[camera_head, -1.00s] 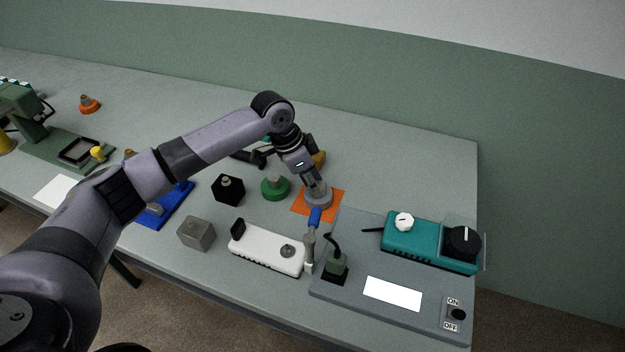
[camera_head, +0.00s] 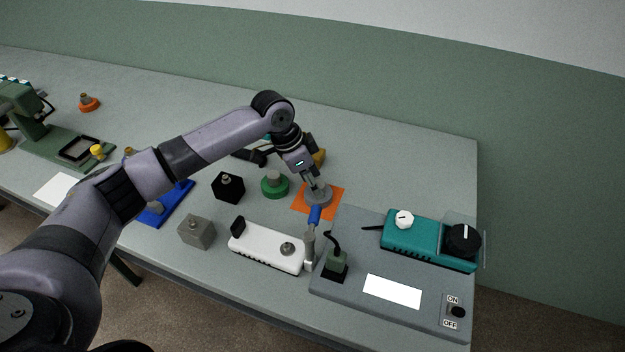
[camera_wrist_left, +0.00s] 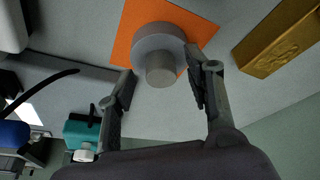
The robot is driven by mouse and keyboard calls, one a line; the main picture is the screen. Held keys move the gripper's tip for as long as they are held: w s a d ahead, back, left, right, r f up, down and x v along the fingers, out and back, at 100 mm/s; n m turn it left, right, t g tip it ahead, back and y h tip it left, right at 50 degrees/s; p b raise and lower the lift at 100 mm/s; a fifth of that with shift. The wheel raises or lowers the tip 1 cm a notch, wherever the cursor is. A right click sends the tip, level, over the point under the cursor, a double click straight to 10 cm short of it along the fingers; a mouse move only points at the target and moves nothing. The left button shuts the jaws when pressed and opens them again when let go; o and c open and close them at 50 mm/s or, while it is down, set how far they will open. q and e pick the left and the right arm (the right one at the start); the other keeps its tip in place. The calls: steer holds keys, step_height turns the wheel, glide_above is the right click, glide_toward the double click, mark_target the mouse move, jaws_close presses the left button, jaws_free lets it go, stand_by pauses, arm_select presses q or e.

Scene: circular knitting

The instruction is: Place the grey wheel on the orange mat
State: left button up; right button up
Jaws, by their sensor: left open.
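The grey wheel (camera_wrist_left: 158,48), a round disc with a knob (camera_wrist_left: 160,70) on top, rests on the orange mat (camera_wrist_left: 128,32) in the left wrist view. In the head view the wheel (camera_head: 318,197) lies on the mat (camera_head: 300,206), partly behind the gripper. My left gripper (camera_wrist_left: 163,82) is open, its fingers apart on either side of the knob and not touching it. In the head view the left gripper (camera_head: 318,188) hangs just above the wheel. My right gripper is not in view.
A green wheel (camera_head: 274,185) and a black block (camera_head: 228,188) stand left of the mat. A white power strip (camera_head: 265,248) and a grey board with a teal device (camera_head: 425,240) are in front and right. A gold block (camera_wrist_left: 280,42) lies near the gripper.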

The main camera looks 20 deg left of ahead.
arm_select(q)
steer(key=b+v, duration=0.1)
steer(key=v, duration=1.1)
steer(key=shift+r, duration=0.1)
